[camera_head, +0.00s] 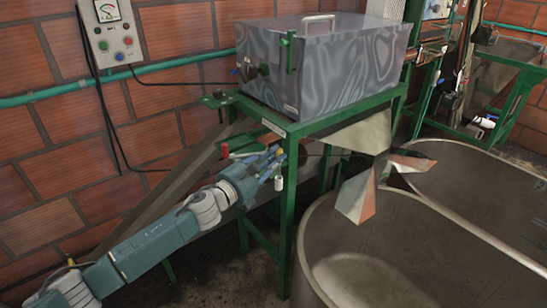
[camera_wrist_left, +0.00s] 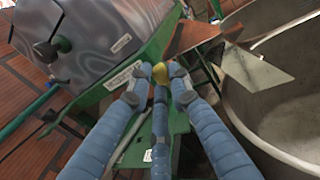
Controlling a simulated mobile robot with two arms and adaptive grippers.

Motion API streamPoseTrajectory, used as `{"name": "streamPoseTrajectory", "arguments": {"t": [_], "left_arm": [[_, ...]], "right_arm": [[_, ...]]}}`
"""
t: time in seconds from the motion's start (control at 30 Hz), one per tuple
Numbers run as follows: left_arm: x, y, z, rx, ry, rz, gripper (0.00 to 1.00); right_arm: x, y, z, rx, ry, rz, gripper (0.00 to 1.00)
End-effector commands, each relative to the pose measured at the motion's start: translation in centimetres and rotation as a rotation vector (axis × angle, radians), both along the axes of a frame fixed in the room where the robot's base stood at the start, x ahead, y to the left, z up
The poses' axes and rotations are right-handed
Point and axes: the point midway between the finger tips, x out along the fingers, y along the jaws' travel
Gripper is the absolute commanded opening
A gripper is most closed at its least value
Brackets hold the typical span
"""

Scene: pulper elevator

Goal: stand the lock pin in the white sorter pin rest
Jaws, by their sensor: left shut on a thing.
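My left gripper (camera_head: 274,163) is at the green stand's front leg, below the grey machine box. In the left wrist view its blue fingers (camera_wrist_left: 159,86) close around a rounded yellow end, which I take as the lock pin (camera_wrist_left: 160,73). The rest of the pin is hidden by the fingers. A small white cylinder (camera_head: 278,184) shows just below the fingertips at the green leg. It may be the white pin rest, but it is too small to be sure. My right gripper is not in view.
The green stand (camera_head: 287,215) carries the grey box (camera_head: 325,65). A red-handled lever (camera_head: 243,150) sits close above my left gripper. Large metal tanks (camera_head: 400,240) fill the right, below a sheet-metal chute (camera_head: 357,195). A brick wall (camera_head: 60,180) is behind.

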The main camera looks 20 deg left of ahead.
Motion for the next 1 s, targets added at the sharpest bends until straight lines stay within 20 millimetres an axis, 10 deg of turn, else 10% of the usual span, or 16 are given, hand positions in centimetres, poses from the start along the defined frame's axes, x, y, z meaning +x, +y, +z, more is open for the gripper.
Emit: {"name": "streamPoseTrajectory", "arguments": {"t": [1.0], "left_arm": [[0.0,0.0,-2.3,0.0,0.0,0.0,0.0]], "right_arm": [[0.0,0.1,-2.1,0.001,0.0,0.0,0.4]]}}
